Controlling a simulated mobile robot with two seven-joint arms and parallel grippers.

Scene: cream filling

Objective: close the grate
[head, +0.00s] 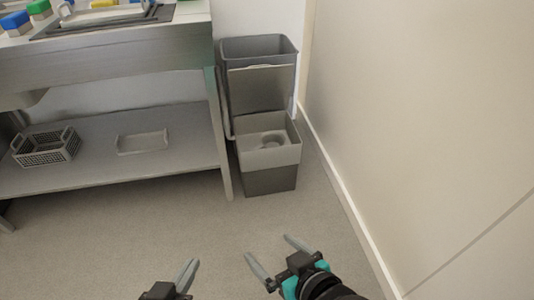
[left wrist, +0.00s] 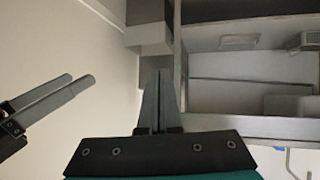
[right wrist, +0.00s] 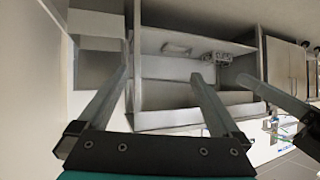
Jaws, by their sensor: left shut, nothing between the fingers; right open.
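I cannot make out anything that is clearly a grate in these views. My left gripper (head: 187,270) is shut and empty, low in the head view above the floor. Its fingers lie together in the left wrist view (left wrist: 158,85). My right gripper (head: 269,246) is open and empty, to the right of the left one. Its fingers stand wide apart in the right wrist view (right wrist: 160,74). Both grippers are clear of the furniture and touch nothing that I can see.
A metal table (head: 110,75) stands ahead on the left. Its lower shelf (head: 95,175) holds a grey slotted basket (head: 48,152) and a shallow tray (head: 143,142). A grey bin (head: 272,178) stands beside the table, near the wall (head: 410,110). Open floor (head: 130,235) lies in front.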

